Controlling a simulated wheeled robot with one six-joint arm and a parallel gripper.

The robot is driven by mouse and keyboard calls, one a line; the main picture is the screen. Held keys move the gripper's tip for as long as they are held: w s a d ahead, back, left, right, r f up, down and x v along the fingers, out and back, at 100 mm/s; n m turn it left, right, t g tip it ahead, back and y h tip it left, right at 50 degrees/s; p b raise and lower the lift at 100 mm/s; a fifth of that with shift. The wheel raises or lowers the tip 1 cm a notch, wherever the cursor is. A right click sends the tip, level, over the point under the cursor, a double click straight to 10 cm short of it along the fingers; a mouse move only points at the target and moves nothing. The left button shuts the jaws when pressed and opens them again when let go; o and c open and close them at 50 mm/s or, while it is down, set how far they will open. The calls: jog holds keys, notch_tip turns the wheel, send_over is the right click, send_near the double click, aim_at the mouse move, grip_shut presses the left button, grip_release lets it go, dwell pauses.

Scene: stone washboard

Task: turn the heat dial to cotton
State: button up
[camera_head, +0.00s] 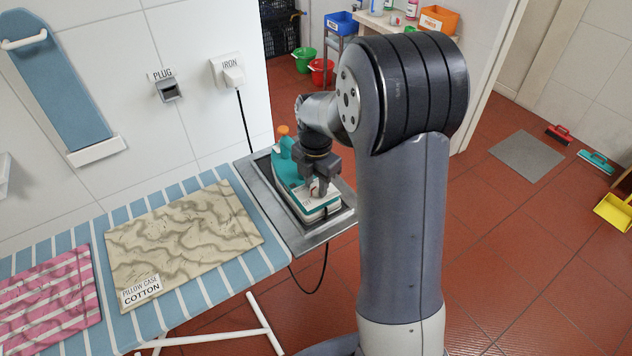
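A teal and white iron (285,178) sits on the metal rest (328,236) at the end of the ironing board. It has an orange knob-like part (283,130) at its far end. My gripper (318,192) points down at the near part of the iron. A small pale part shows at the fingertips; I cannot tell whether it is the heat dial or whether the fingers touch it. The dial's setting cannot be read. A beige wrinkled pillow case (185,232) lies on the board, with a label reading "PILLOW CASE COTTON" (141,290).
A pink striped cloth (50,305) lies on the blue striped board (230,275). A cord loops below the rest.

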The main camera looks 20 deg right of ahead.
jog(key=c, duration=0.5)
